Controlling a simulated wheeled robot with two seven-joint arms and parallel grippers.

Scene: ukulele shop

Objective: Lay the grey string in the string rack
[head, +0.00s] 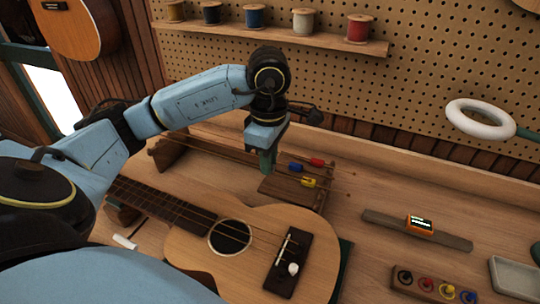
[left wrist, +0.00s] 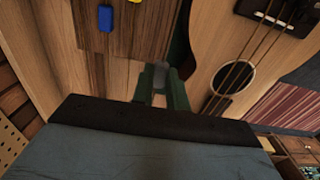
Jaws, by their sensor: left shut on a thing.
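The string rack has a wooden end block (head: 278,188) at the right and another (head: 168,152) at the left, behind the ukulele. Strings with blue (head: 295,167), red (head: 317,162) and yellow (head: 308,183) tabs lie across its right block. My left gripper (head: 267,165) points down over the near left part of that block. In the left wrist view my left gripper (left wrist: 161,85) is shut on a small grey piece, which I take as the grey string's tab (left wrist: 160,68). The blue tab (left wrist: 105,18) shows beside it. I cannot tell whether the grey string touches the rack. My right gripper is out of view.
The ukulele (head: 190,255) lies just in front of the rack. A wooden strip with an orange device (head: 420,225), a peg block (head: 430,286) and a pale tray (head: 515,278) are at the right. A shelf of spools (head: 280,38) hangs behind.

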